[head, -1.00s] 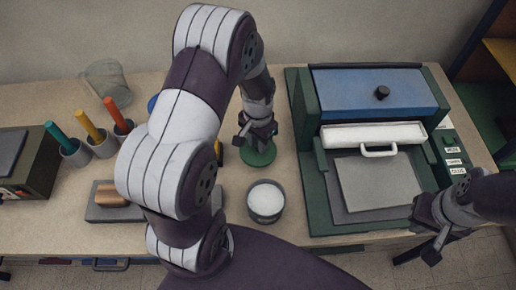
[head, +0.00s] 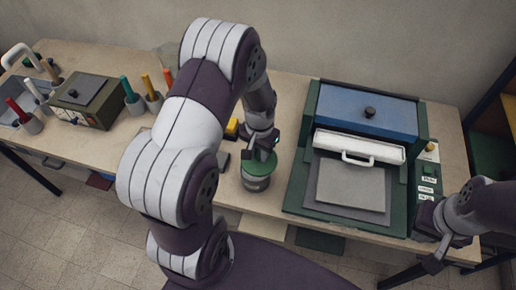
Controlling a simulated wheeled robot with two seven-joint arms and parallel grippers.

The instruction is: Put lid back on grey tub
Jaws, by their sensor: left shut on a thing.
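The grey tub (head: 256,184) stands upright on the table left of the green press, near the front edge. The round green lid (head: 259,165) is over its mouth and looks level. I cannot tell from this angle whether it is fully seated. My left gripper (head: 262,151) is shut on the lid from above and hides its top and far side. My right gripper (head: 432,245) hangs at the lower right, in front of the table edge and away from the tub. The view of its fingers does not settle whether they are open.
A green press (head: 303,180) with a blue cover (head: 345,104) and white handle (head: 358,157) stands close right of the tub. My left arm hides the table's middle.

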